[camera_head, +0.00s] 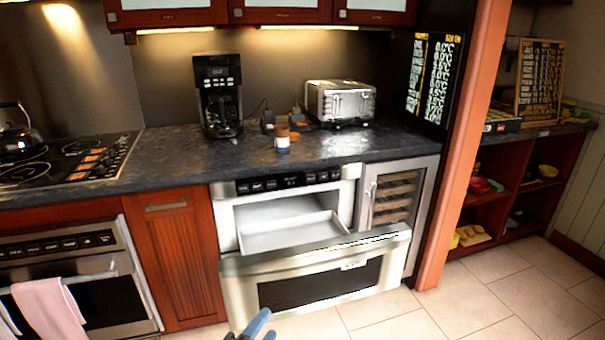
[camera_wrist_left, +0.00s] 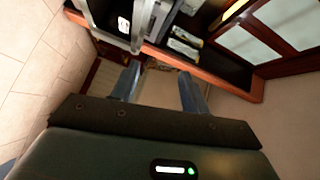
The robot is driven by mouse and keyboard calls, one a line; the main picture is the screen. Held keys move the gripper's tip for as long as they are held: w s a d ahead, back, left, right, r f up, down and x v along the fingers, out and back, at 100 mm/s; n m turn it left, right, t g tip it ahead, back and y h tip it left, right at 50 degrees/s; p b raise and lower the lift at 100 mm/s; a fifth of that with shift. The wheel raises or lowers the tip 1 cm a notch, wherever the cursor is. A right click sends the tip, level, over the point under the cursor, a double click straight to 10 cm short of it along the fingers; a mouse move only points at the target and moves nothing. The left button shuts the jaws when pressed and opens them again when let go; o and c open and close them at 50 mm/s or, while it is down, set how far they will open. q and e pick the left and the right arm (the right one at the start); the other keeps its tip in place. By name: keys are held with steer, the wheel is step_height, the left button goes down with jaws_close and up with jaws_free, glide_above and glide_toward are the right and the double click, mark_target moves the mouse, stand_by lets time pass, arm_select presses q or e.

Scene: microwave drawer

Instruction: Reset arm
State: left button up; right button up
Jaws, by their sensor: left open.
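My left gripper (camera_head: 252,328) shows only in part at the bottom edge of the head view, in front of the microwave drawer. In the left wrist view its two blue fingers (camera_wrist_left: 160,90) stand apart with nothing between them. The microwave drawer (camera_head: 315,272) is pulled out, and its pale inner tray (camera_head: 290,232) is visible and looks empty. The gripper appears apart from the drawer front. My right gripper is in neither view.
The dark counter (camera_head: 180,155) carries a coffee maker (camera_head: 219,97), a toaster (camera_head: 340,103) and a small jar (camera_head: 282,138). An oven (camera_head: 85,285) with a pink towel (camera_head: 50,312) is at left. The tiled floor (camera_head: 480,290) at right is clear.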

arm_select(q)
steer(key=s+a+f+n+g+y+p, duration=0.1)
steer(key=s+a+f+n+g+y, duration=0.1)
steer(key=s+n, duration=0.6)
steer(key=s+a+f+n+g+y+p, duration=0.1)
steer(key=s+a+f+n+g+y, duration=0.1)
steer(key=s+n, duration=0.7)
step_height(320, 180, down, 3)
steer(key=shift+a+n+g, duration=0.3)
steer(key=shift+a+g, duration=0.3)
steer(key=shift+a, duration=0.65)
